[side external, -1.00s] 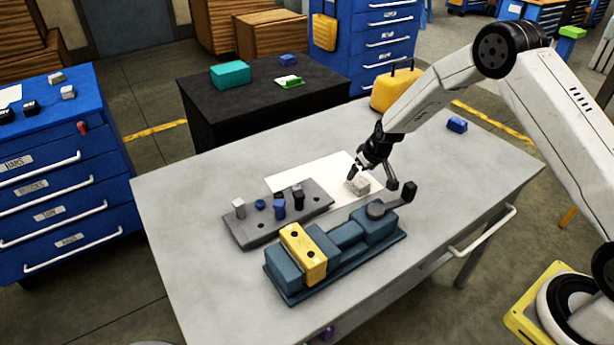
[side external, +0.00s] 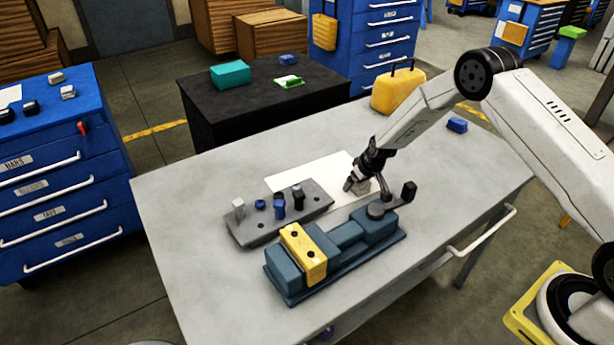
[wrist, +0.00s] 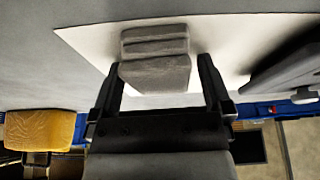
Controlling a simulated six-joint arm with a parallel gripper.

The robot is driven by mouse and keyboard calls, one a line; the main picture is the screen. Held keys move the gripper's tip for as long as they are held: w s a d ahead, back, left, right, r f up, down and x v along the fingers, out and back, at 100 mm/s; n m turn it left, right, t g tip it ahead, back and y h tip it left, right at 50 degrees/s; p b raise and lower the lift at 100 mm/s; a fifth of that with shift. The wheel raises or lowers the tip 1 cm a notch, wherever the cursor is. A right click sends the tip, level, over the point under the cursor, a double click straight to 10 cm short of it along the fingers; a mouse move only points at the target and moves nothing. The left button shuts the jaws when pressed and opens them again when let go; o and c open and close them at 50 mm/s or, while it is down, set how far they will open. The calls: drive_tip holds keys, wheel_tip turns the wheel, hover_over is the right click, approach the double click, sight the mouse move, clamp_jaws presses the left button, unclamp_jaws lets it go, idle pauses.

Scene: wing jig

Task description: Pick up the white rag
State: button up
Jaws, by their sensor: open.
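The white rag (side external: 361,189) is a small folded, light grey-white block lying on a white sheet (side external: 312,174) on the table. In the wrist view the rag (wrist: 155,65) shows its stacked folds, with its near part between my two fingers. My gripper (side external: 366,187) is open and tilted down at the rag, one finger on either side. Part of the rag is hidden by the fingers in the side view.
A blue vise (side external: 345,238) with a yellow block (side external: 303,254) stands just in front of my gripper. A grey fixture plate (side external: 262,232) with several pegs lies to the left. A yellow bag (side external: 398,90) and a blue block (side external: 457,124) sit behind. The table's left side is clear.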

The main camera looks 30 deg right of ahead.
drive_tip(key=shift+c, duration=0.2)
drive_tip(key=c, duration=1.2)
drive_tip(key=shift+o, duration=0.2)
drive_tip(key=shift+r, duration=0.1)
drive_tip(key=shift+r, duration=4.9)
drive_tip(key=o, duration=0.6)
drive_tip(key=c, duration=0.4)
drive_tip(key=shift+c, duration=0.2)
